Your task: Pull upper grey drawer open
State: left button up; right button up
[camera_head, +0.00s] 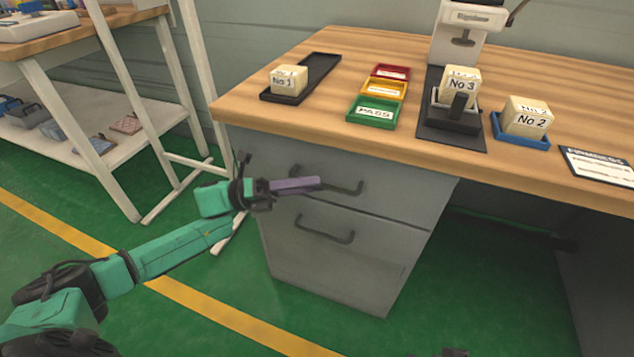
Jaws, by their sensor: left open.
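The upper grey drawer (400,190) is in the cabinet under the wooden bench, and its front looks flush with the cabinet. Its dark bar handle (350,190) is partly hidden behind my left gripper. My left gripper (317,183) is open, with purple fingers reaching from the left across the handle's left part. I cannot tell whether the fingers touch the handle or are around it. The lower drawer (330,265) is shut, with its own dark handle (325,236) below the gripper.
The wooden benchtop (330,65) overhangs the drawers. On it are a black tray (317,70), red, yellow and green trays, numbered foam blocks and a press (465,30). A white-framed shelf unit (105,190) stands at left.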

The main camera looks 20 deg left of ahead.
pick_arm(q)
jog(key=shift+x, duration=0.95)
grip_shut()
dwell(0.6)
